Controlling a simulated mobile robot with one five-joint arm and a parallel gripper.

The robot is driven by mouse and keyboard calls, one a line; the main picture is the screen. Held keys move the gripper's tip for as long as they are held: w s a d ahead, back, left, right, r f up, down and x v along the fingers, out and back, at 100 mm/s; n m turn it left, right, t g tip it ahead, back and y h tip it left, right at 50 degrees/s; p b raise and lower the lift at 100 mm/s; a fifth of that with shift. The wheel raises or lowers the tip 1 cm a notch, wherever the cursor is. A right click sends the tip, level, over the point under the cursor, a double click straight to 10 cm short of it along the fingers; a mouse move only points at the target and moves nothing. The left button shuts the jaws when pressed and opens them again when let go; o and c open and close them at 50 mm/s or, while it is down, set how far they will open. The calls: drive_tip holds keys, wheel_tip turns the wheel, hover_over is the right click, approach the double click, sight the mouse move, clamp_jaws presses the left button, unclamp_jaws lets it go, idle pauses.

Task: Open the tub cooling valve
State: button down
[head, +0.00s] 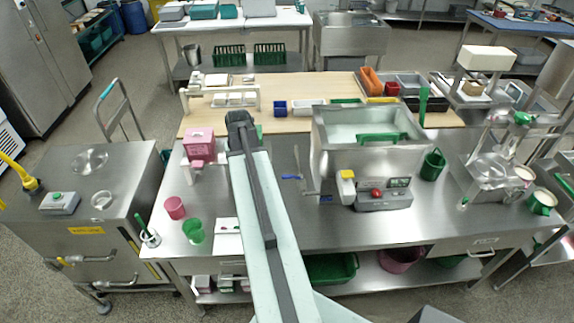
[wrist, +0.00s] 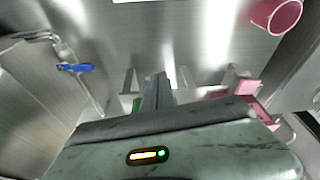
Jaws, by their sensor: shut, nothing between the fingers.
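The valve with a blue lever (head: 291,177) is on thin pipework at the left side of the steel tub (head: 328,158). The tub holds pale liquid. In the wrist view the blue lever (wrist: 75,68) is at upper left, on a metal pipe beside the tub wall (wrist: 35,95). My gripper (head: 238,118) is left of the tub in the head view, mostly hidden by my arm. In the wrist view its fingers (wrist: 157,92) are together and empty, to the right of the blue lever and apart from it.
A pink machine (head: 199,145) stands left of my gripper, and also shows in the wrist view (wrist: 242,88). A pink cup (head: 175,208) and green cup (head: 193,231) stand front left. A control box with a red button (head: 376,193) sits before the tub.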

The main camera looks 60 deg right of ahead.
sight(287, 177)
drive_tip(key=s+d+r+m+h, duration=0.1)
drive_tip(key=s+d+m, duration=0.1)
drive_tip(key=s+d, duration=0.8)
drive_tip(key=d, duration=0.3)
drive_tip(key=shift+r+m, duration=0.3)
drive_tip(key=shift+m, duration=0.1)
drive_tip(key=shift+f, duration=0.1)
drive_tip(key=b+x, duration=1)
drive_tip(key=s+a, duration=0.1)
drive_tip(key=s+a+p, duration=0.1)
drive_tip(key=a, duration=0.1)
drive_tip(key=shift+s+a, duration=0.1)
drive_tip(key=shift+s, duration=0.05)
